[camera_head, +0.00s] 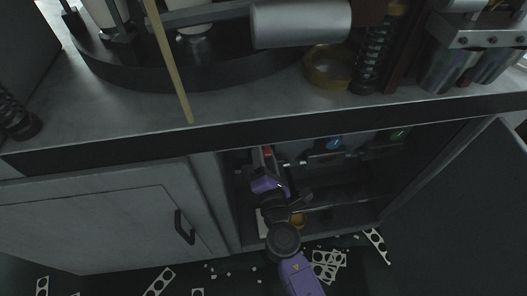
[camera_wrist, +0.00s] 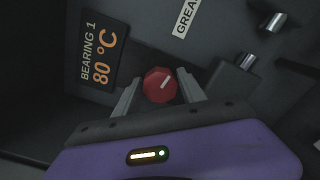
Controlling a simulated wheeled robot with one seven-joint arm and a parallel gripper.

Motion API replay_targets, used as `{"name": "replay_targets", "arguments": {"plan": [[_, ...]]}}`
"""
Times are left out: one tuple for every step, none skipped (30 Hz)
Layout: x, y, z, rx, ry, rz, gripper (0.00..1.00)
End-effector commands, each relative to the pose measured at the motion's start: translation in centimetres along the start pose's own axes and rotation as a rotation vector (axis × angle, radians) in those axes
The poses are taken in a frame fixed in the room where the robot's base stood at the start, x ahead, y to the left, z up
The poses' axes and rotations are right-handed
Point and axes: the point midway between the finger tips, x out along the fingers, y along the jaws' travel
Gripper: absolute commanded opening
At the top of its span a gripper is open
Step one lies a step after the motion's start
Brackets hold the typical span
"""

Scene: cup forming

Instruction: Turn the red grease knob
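The red grease knob (camera_wrist: 160,85) is round with a white pointer line, on a dark panel in the wrist view. A small red patch (camera_head: 267,150), likely the same knob, shows in the head view inside the open cabinet. My gripper (camera_wrist: 160,92) is open, with one grey finger on the left of the knob and one on the right. Small gaps seem to show between fingers and knob; I cannot tell whether either touches. In the head view my purple gripper (camera_head: 264,164) reaches into the cabinet, its fingers hard to make out.
A display (camera_wrist: 98,57) reads "BEARING 1 80 °C". A partly cut-off label (camera_wrist: 186,16) reads "GREA". The open cabinet door (camera_head: 450,215) stands at right and a closed door (camera_head: 110,225) at left. The counter edge (camera_head: 270,137) runs above my arm. Punched scraps (camera_head: 325,262) lie on the floor.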

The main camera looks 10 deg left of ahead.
Motion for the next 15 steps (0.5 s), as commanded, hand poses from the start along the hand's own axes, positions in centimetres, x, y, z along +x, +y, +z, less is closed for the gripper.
{"name": "replay_targets", "arguments": {"plan": [[-0.01, 0.0, 0.0, 0.0, 0.0, 0.0, 0.35], [-0.01, 0.0, 0.0, 0.0, 0.0, 0.0, 0.3], [-0.01, 0.0, 0.0, 0.0, 0.0, 0.0, 0.22], [-0.02, 0.0, 0.0, 0.0, 0.0, 0.0, 0.16], [-0.02, 0.0, 0.0, 0.0, 0.0, 0.0, 0.1], [-0.02, -0.01, 0.0, 0.0, 0.0, 0.0, 0.03], [-0.02, -0.01, 0.0, 0.0, 0.0, 0.0, 0.03], [-0.02, -0.01, -0.01, 0.001, 0.0, 0.0, 0.03], [-0.02, -0.02, -0.01, 0.002, 0.0, 0.0, 0.03], [-0.02, -0.03, -0.02, 0.005, 0.0, 0.0, 0.03], [-0.03, -0.04, -0.02, 0.008, 0.0, 0.0, 0.03], [-0.03, -0.06, -0.04, 0.015, 0.0, 0.0, 0.03], [-0.03, -0.07, -0.05, 0.022, 0.0, 0.0, 0.03], [-0.03, -0.09, -0.06, 0.031, 0.0, 0.0, 0.03], [-0.03, -0.12, -0.08, 0.045, 0.0, 0.0, 0.03]]}}
